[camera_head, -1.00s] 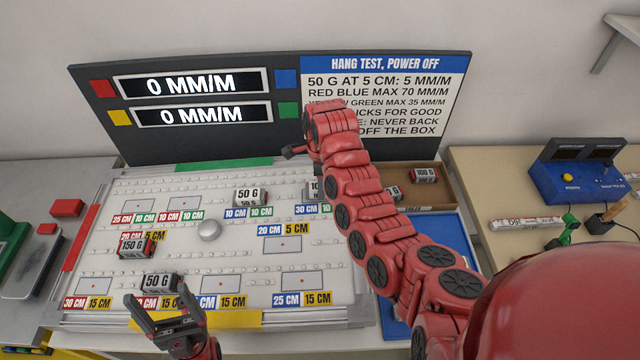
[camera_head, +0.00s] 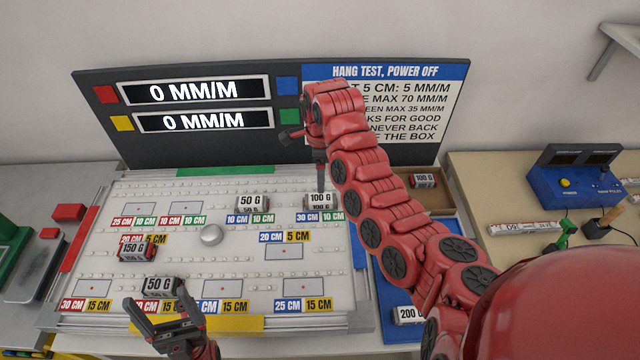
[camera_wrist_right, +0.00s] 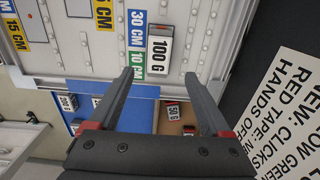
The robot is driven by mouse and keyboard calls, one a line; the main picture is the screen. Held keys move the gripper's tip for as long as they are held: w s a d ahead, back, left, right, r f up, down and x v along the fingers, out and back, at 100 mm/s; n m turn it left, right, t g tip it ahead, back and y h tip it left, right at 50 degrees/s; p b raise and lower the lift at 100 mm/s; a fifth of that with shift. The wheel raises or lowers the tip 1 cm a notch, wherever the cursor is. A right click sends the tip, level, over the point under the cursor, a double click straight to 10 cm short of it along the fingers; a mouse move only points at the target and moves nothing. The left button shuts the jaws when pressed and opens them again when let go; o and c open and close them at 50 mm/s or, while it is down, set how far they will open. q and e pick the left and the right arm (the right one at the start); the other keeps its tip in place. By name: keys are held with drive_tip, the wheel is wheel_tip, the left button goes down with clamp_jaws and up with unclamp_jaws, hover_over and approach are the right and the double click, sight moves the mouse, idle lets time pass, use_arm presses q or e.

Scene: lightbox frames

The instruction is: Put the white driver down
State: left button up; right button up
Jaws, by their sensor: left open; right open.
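I cannot make out a white driver in either view, and neither gripper holds one. My right gripper (camera_wrist_right: 158,80) is open and empty. In the right wrist view its fingers point toward a 100 G block (camera_wrist_right: 158,50) on the white board, and the block lies just beyond the fingertips. In the head view this 100 G block (camera_head: 320,200) sits at the 30 CM / 10 CM labels, under the right arm's end. My left gripper (camera_head: 158,302) is open and empty at the board's front left, near a 50 G block (camera_head: 160,286).
A blue mat (camera_head: 390,335) with a 200 G block (camera_head: 408,315) lies right. The right bench holds a blue box (camera_head: 575,180) and green-handled tool (camera_head: 563,238).

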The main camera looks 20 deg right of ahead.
wheel_tip(320, 180, up, 6)
drive_tip(key=shift+r, duration=0.15)
idle(0.6)
